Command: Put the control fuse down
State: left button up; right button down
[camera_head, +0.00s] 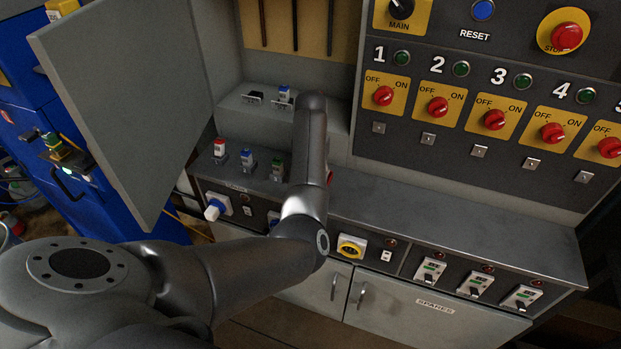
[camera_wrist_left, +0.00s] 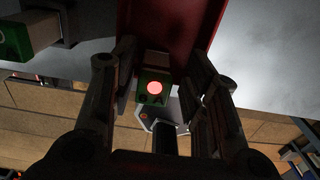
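My left arm crosses the head view from the lower left, and its forearm hides the left gripper there. In the left wrist view the fingers of my left gripper (camera_wrist_left: 163,70) stand apart. I cannot tell which piece is the control fuse. A patch of red (camera_head: 331,178) shows beside my forearm in the head view. My right gripper is not in view.
The grey counter (camera_head: 450,225) is clear to the right. An open grey door (camera_head: 130,95) stands at left.

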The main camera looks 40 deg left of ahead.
pick_arm(q)
jog(key=shift+a+r, duration=0.1)
notch_tip(320, 180, up, 12)
dwell(0.5)
dwell(0.4)
